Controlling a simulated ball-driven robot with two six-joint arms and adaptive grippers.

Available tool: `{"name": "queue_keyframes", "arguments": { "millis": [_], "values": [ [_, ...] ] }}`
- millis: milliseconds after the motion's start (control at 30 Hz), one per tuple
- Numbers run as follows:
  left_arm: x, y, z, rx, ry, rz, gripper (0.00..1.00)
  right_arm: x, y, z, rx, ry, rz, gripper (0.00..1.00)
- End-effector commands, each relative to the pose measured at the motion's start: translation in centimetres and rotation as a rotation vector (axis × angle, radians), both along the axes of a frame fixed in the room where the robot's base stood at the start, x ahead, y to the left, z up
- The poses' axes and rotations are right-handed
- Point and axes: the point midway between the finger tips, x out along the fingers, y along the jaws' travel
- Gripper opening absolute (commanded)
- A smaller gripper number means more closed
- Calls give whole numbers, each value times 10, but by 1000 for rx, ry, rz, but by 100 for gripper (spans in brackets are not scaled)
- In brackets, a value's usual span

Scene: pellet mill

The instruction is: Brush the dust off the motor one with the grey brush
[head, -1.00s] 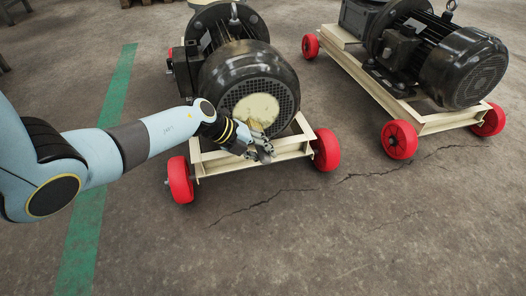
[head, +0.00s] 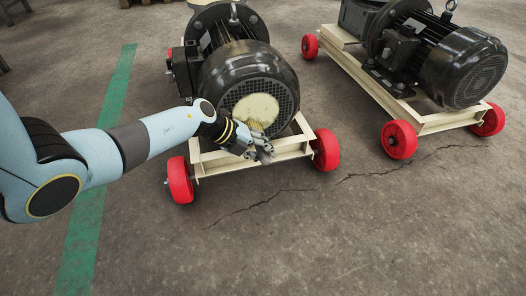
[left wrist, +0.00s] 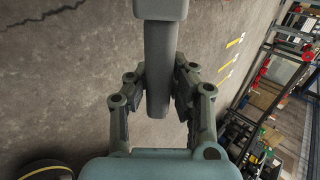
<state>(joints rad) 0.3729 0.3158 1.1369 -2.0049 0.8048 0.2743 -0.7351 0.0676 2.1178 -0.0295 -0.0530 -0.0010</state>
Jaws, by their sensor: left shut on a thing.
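The nearer black motor (head: 241,80) sits on a cream frame with red wheels. A pale, dusty-looking patch (head: 257,108) covers the middle of its round grille. No label is readable on it. My left gripper (head: 261,151) is low in front of the grille, at the patch's lower edge. In the left wrist view my left gripper (left wrist: 157,85) is shut on the handle of the grey brush (left wrist: 158,45), whose wider head is at the top. In the head view pale bristles show just below the patch; whether they touch it is unclear. My right gripper is not in view.
A second black motor (head: 462,65) on a similar cream cart (head: 455,121) stands to the right, with floor between the carts. A green line (head: 100,165) runs along the floor at left. The cracked concrete floor (head: 330,240) in front is clear. Shelving (left wrist: 270,95) shows in the wrist view.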

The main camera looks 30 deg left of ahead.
Motion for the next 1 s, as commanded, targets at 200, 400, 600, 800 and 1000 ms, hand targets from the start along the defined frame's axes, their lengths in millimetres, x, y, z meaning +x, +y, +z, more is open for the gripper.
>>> {"name": "queue_keyframes", "arguments": {
  "millis": [200,400,600,800,1000],
  "values": [
    [1,1,1,1,-2,1,0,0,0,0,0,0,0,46],
    [1,1,1,1,-2,1,0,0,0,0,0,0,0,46],
    [2,0,0,1,-2,1,0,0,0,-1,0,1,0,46],
    [9,-7,-6,-1,-2,1,0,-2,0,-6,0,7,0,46],
    [17,-14,-11,1,-2,1,0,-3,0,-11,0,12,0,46]
  ]
}}
